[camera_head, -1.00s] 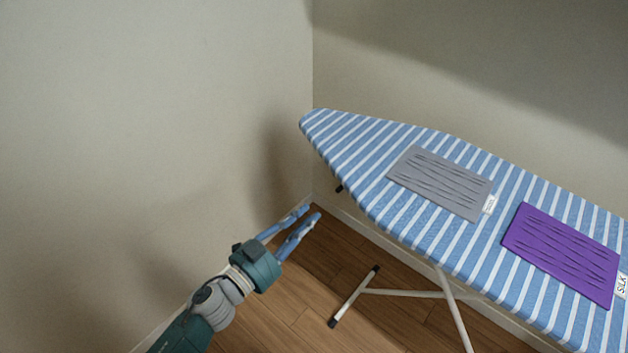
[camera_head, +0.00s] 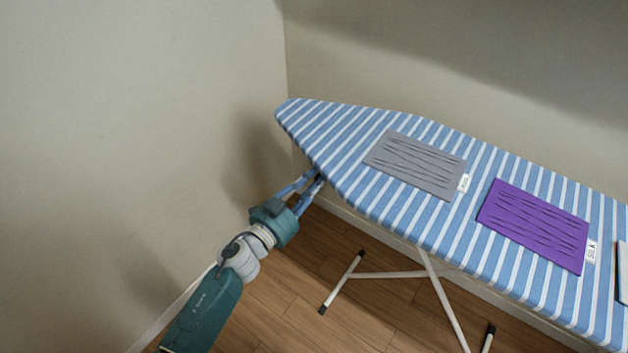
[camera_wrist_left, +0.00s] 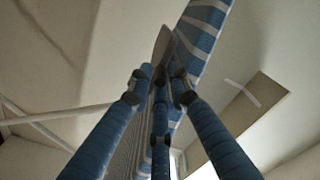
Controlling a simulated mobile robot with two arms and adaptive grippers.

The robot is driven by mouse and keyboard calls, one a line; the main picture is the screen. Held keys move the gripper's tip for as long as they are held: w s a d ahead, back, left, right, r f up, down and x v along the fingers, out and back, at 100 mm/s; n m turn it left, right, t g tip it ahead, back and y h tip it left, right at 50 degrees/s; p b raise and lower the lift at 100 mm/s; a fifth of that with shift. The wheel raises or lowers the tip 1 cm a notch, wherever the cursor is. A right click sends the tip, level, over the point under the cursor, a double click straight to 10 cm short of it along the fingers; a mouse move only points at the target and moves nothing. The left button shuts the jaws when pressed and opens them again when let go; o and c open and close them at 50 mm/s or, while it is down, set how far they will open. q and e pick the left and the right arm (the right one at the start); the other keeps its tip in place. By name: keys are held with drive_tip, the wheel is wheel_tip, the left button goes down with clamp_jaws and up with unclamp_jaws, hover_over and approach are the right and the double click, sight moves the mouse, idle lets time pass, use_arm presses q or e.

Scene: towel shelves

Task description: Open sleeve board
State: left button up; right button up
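The ironing board with a blue and white striped cover (camera_head: 352,150) stands open at the right, its tapered end toward the corner. My left gripper (camera_head: 318,178) reaches to the near edge of that tapered end, its fingertips partly hidden at or just under the edge. In the left wrist view its blue fingers (camera_wrist_left: 160,78) are spread around a narrow striped slab (camera_wrist_left: 205,35). I cannot tell whether this slab is the sleeve board or the ironing board's edge, or whether the fingers touch it. No separate sleeve board shows clearly in the head view. My right gripper is out of view.
A grey cloth (camera_head: 416,163) and a purple cloth (camera_head: 535,224) with a SILK label lie flat on the board. White legs (camera_head: 440,295) stand below it on the wooden floor (camera_head: 290,310). Walls close in at the left and behind.

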use_arm(q)
drive_tip(key=shift+c, duration=0.2)
clamp_jaws()
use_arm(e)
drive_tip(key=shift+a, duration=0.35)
use_arm(q)
drive_tip(key=p+v, duration=0.4)
drive_tip(key=v, duration=2.2)
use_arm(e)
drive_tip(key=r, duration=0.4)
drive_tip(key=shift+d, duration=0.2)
use_arm(q)
drive_tip(key=shift+s, duration=0.15)
